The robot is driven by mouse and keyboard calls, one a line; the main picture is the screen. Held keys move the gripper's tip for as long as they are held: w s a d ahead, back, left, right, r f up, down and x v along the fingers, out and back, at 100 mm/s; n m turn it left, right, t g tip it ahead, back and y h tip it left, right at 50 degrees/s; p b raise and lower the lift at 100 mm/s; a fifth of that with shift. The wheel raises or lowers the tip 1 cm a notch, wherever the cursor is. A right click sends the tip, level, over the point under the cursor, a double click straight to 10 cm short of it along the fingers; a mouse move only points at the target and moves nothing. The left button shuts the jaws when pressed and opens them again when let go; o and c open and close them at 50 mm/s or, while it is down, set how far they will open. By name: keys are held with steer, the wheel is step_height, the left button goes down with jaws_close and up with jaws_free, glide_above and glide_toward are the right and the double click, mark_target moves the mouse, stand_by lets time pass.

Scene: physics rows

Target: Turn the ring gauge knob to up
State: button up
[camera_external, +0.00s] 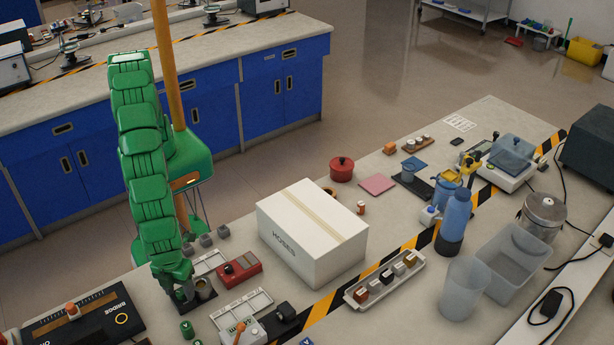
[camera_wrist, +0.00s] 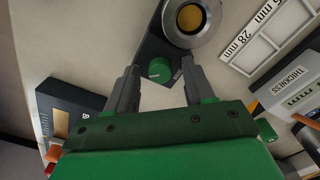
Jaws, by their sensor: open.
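The ring gauge (camera_wrist: 205,32) is a metal ring with a yellow centre on a dark base plate, at the top of the wrist view. In the external view the gauge (camera_external: 205,287) is partly hidden by my gripper. Its green round knob (camera_wrist: 159,71) sits on the near end of the plate. The knob carries a small pale mark, whose direction I cannot read surely. My gripper (camera_wrist: 161,66) is open, with one finger on each side of the knob and visible gaps between. In the external view my gripper (camera_external: 186,294) points down at the gauge; the knob is hidden there.
A dark box (camera_external: 85,312) with an orange knob stands left of the gauge. A red device (camera_external: 239,269) and white slotted trays (camera_external: 243,308) lie close on the right. A large white box (camera_external: 312,232) stands further right. Small grey blocks (camera_external: 206,240) lie behind.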

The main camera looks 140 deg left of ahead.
mark_target(180, 293)
steer(key=shift+r, duration=0.1)
step_height(180, 293, up, 7)
steer(key=shift+f, duration=0.15)
steer(key=shift+r, duration=0.45)
